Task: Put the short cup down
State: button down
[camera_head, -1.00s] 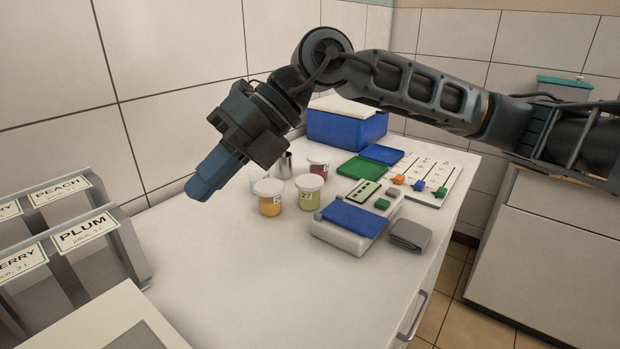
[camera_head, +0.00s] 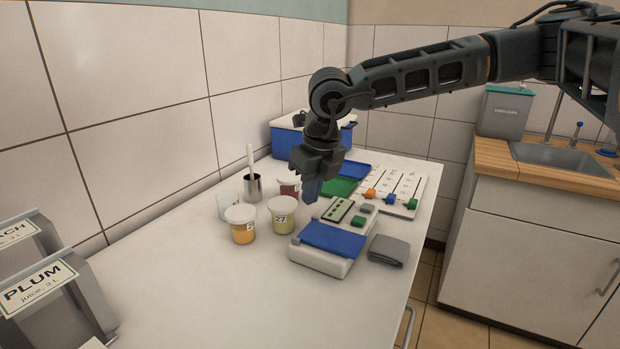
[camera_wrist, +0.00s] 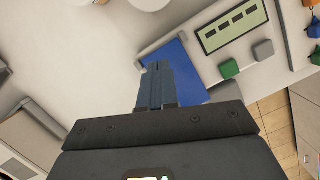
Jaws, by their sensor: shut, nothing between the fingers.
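Several small cups stand upright on the white counter: an orange one (camera_head: 242,232), a yellow-green one marked 27 (camera_head: 282,222), a dark red one (camera_head: 288,187) partly hidden behind it, and a pale clear one (camera_head: 227,208). I cannot tell which is the short cup. My gripper (camera_head: 311,192) points down, shut and empty, right of the dark red cup and above the back of the scale-like device. In the wrist view its blue-grey fingers (camera_wrist: 157,72) are together over the device's blue pad (camera_wrist: 183,62), with nothing between them.
A metal beaker (camera_head: 252,190) holds a white stick. A blue box (camera_head: 283,143) stands behind.

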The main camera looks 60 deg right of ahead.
aim_at(279, 201)
jog(key=x, duration=0.5)
jog(key=shift+w+f+p, duration=0.1)
jog(key=shift+p, duration=0.25)
jog(key=w, duration=0.1)
jog(key=w+d+p, duration=0.1)
jog(key=w, duration=0.1)
jog(key=shift+w+d, duration=0.3)
jog(key=shift+w+d+f, duration=0.15)
jog(key=shift+w, duration=0.1)
jog(key=w+b, duration=0.1)
jog(key=w+d+b, duration=0.1)
jog(key=w, duration=0.1)
jog(key=w+d+b, duration=0.1)
jog(key=w, duration=0.1)
jog(key=shift+w+d+f+b, duration=0.1)
jog(key=shift+d+b, duration=0.15)
jog(key=shift+b, duration=0.05)
jog(key=shift+w+d+r, duration=0.2)
jog(key=shift+w, duration=0.2)
